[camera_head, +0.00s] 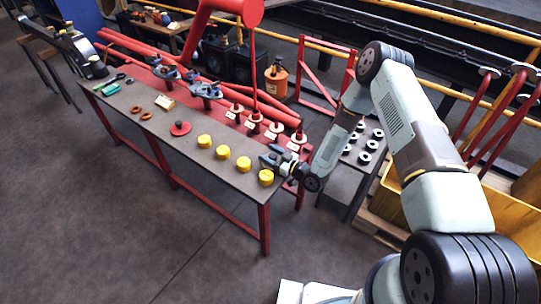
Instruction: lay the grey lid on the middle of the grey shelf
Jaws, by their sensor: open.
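My gripper (271,160) is open above the right end of a long bench, just behind the rightmost yellow round piece (266,177). I cannot tell whether it touches anything. I cannot pick out a grey lid for certain; a small one could be hidden by the gripper. A red disc with a dark knob (180,128) lies on the bench's grey top (215,172). I cannot tell which surface is the grey shelf. A low grey stand (342,179) at the right, partly behind my arm, bears several dark rings with pale centres (364,158).
More yellow pieces (223,152) stand in a row along the bench. Red-based pieces with pale tops (275,130) stand behind them. An orange can (277,80) stands behind; floor in front is clear.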

